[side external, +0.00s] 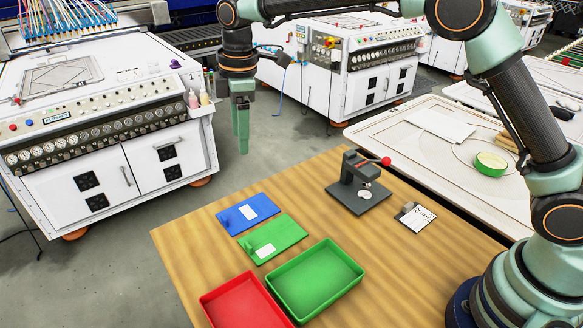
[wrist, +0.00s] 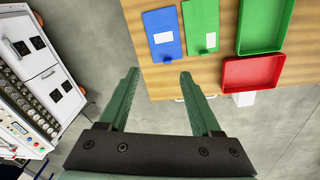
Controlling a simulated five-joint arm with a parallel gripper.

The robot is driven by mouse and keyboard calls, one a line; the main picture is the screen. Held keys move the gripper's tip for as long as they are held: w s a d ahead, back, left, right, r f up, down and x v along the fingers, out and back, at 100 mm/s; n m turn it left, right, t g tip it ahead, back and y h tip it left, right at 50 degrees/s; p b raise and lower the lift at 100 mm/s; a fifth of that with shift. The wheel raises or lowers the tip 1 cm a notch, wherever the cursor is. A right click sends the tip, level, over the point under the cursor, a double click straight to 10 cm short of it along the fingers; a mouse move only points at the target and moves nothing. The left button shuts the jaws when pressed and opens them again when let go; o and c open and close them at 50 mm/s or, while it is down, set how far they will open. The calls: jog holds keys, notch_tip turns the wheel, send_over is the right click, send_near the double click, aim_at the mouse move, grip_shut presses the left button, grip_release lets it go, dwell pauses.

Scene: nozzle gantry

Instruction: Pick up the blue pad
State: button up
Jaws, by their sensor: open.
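The blue pad (side external: 248,214) is a flat blue board with a white label and a small raised blue knob, lying on the wooden table near its far left corner. It also shows in the wrist view (wrist: 160,22), beyond my fingertips. My gripper (side external: 241,148) hangs above and beyond the table's far left edge, pointing down, apart from the pad. In the wrist view my gripper (wrist: 160,75) has its two green fingers spread with nothing between them.
A green pad (side external: 284,234) lies right beside the blue one. A green tray (side external: 318,279) and a red tray (side external: 243,303) stand nearer the front. A dark press with a red-knobbed lever (side external: 357,190) and a small labelled block (side external: 414,217) stand to the right. A white cabinet (side external: 100,175) stands left.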

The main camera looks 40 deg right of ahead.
aim_at(225, 217)
jog(key=a+f+n, duration=0.1)
jog(key=a+f, duration=0.1)
jog(key=f, duration=0.4)
jog(key=a+f+n, duration=0.1)
jog(key=a+f, duration=0.1)
jog(key=f, duration=0.4)
jog(key=a+f+n+g, duration=0.1)
jog(key=f, duration=0.6)
jog(key=shift+w+a+f+n, duration=0.1)
jog(key=shift+w+a+n, duration=0.2)
jog(key=shift+w+a, duration=0.1)
grip_shut()
